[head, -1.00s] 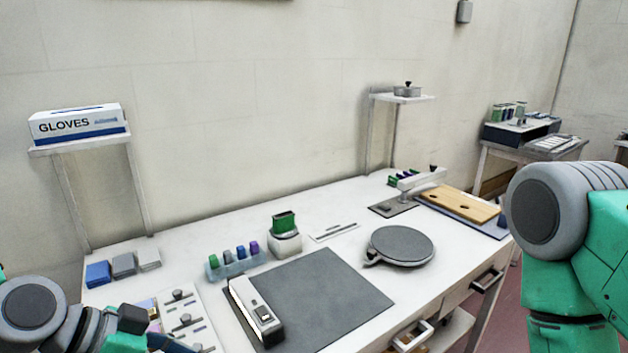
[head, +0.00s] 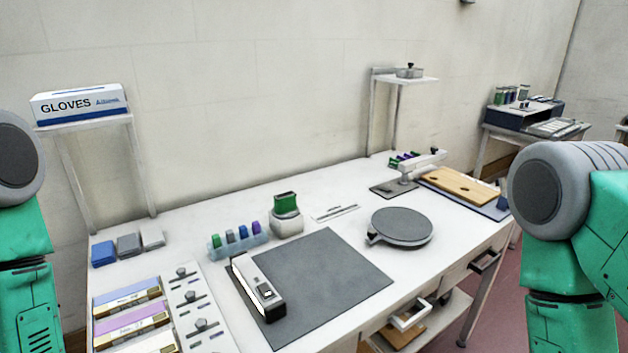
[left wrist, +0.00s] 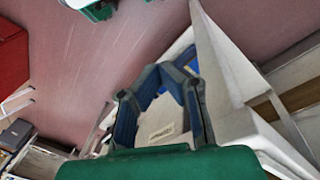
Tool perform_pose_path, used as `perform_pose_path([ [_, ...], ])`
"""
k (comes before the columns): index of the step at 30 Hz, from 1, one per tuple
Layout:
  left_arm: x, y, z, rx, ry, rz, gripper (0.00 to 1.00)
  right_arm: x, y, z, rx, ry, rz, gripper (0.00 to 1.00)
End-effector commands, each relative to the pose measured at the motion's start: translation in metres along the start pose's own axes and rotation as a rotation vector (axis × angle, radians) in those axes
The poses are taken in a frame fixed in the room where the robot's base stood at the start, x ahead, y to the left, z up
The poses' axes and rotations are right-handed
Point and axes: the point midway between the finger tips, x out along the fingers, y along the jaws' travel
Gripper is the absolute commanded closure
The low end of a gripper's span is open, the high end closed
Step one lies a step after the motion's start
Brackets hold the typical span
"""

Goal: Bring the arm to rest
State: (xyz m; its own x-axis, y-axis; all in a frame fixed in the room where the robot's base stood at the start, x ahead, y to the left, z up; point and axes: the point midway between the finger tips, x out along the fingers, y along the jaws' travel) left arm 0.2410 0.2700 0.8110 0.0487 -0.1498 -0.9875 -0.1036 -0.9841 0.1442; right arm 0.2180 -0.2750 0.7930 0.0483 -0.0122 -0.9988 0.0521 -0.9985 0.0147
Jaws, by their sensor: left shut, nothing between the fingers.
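My left arm (head: 22,230) stands at the left edge of the head view, with a grey joint above a green link. Its gripper is outside that view. In the left wrist view my left gripper (left wrist: 163,78) shows dark blue-grey fingers beyond a green body. It is shut, with nothing held. The white bench edge and a reddish floor lie behind it. My right arm (head: 560,230) is at the right edge of the head view, and its gripper is not in view.
A glove box (head: 80,103) sits on a shelf.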

Motion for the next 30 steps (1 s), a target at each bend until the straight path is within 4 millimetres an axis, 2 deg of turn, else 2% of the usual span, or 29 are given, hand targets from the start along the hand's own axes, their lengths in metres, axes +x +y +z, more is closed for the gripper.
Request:
perform_pose_path([
  [1, 0.007, -0.005, 0.018, -0.030, -0.028, -0.038, 1.00, 0.000, 0.000, 0.000, 0.001, 0.000, 0.000, 0.60],
  [6, 0.024, -0.026, 0.058, -0.139, -0.065, -0.150, 1.00, 0.002, 0.000, 0.000, 0.001, 0.000, 0.000, 0.60],
  [9, 0.045, -0.028, 0.048, -0.120, -0.045, -0.140, 1.00, 0.025, 0.000, 0.001, 0.001, 0.000, 0.001, 0.60],
  [18, 0.090, -0.031, 0.037, -0.065, -0.019, -0.144, 1.00, 0.071, 0.000, 0.004, 0.001, 0.000, 0.000, 0.60],
  [22, 0.099, -0.029, 0.034, -0.049, -0.011, -0.147, 1.00, 0.082, 0.000, 0.004, 0.000, 0.000, 0.000, 0.60],
  [30, 0.098, -0.028, 0.032, -0.045, -0.009, -0.149, 1.00, 0.081, 0.000, 0.004, 0.001, 0.000, 0.000, 0.60],
])
